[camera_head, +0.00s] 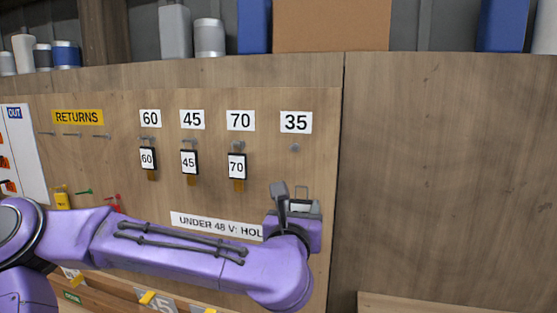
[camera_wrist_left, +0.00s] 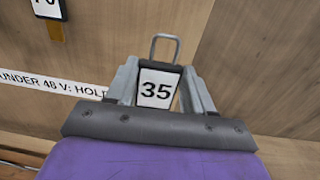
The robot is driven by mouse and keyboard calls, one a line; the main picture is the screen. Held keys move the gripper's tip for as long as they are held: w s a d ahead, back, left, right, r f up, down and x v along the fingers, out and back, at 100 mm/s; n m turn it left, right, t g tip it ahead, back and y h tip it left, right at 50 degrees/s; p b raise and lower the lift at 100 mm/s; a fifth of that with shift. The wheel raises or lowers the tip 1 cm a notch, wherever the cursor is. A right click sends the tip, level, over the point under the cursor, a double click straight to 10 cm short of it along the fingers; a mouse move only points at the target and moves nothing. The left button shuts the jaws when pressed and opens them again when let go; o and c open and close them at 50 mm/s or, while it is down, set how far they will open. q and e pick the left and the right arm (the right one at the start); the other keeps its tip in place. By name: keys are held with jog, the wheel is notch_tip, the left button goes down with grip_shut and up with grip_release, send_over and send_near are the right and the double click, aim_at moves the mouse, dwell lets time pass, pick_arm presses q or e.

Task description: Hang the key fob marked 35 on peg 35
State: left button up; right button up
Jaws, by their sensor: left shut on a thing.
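The key fob marked 35 (camera_wrist_left: 156,90) is upright between the fingers of my left gripper (camera_wrist_left: 158,82) in the left wrist view, its wire loop pointing up. In the head view my left gripper (camera_head: 292,200) is shut on it, below and apart from peg 35; the fob is mostly hidden there behind a finger, with its loop (camera_head: 301,191) showing. Peg 35 (camera_head: 294,148) is a bare peg under the white 35 label (camera_head: 296,122) on the wooden board. My right gripper is not in view.
To the left, fobs 60 (camera_head: 148,158), 45 (camera_head: 189,161) and 70 (camera_head: 237,167) hang under their labels. A yellow RETURNS sign (camera_head: 78,117) has empty pegs below it. The board (camera_head: 440,180) right of peg 35 is bare.

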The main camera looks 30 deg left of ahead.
pick_arm(q)
jog(key=s+a+r+p, duration=0.2)
jog(key=s+a+r, duration=0.1)
jog(key=r, duration=0.6)
jog(key=shift+h, duration=0.3)
jog(key=shift+f+p+x, duration=0.15)
jog(key=shift+p+x, duration=0.25)
jog(key=shift+x, duration=1.15)
jog(key=shift+f+p+x, duration=0.2)
jog(key=shift+p+x, duration=0.25)
jog(key=shift+x, duration=1.05)
jog(key=shift+f+p+x, duration=0.15)
jog(key=shift+p+x, duration=0.25)
jog(key=shift+x, duration=1.15)
jog(key=shift+w+f+b, duration=0.25)
jog(key=shift+f+b, duration=0.05)
jog(key=shift+b, duration=0.1)
jog(key=shift+w+f+m+b, duration=0.1)
jog(key=shift+w+m+b, duration=0.2)
jog(key=shift+w+b, duration=0.1)
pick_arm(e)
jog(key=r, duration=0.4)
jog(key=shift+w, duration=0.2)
